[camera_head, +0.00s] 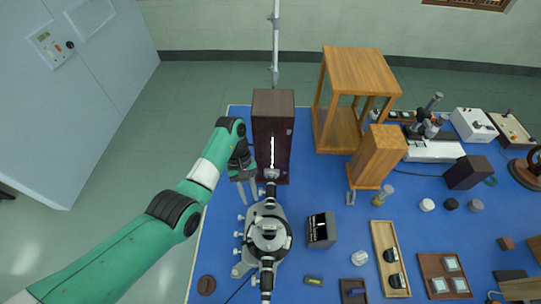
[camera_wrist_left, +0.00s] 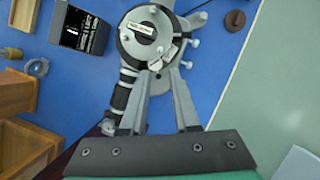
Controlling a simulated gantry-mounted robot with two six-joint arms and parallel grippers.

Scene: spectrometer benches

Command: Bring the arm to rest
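My left arm is green and comes in from the left in the head view. Its gripper (camera_head: 248,194) hangs at the left edge of the blue bench (camera_head: 216,255), in front of the tall dark wooden box and beyond the spectrometer. In the left wrist view the two grey fingers of this gripper (camera_wrist_left: 166,97) stand apart with nothing between them. The grey round spectrometer (camera_head: 268,234) with black tubes stands close by; it also shows past the fingertips in the left wrist view (camera_wrist_left: 141,42). My right gripper is in neither view.
A tall dark box (camera_head: 272,125) with a bright slit stands behind the spectrometer. A wooden frame case (camera_head: 359,72) and a wooden box (camera_head: 376,157) stand right of it. A small black box (camera_head: 321,230) and a wooden tray (camera_head: 376,240) lie nearby. Floor is free left of the bench.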

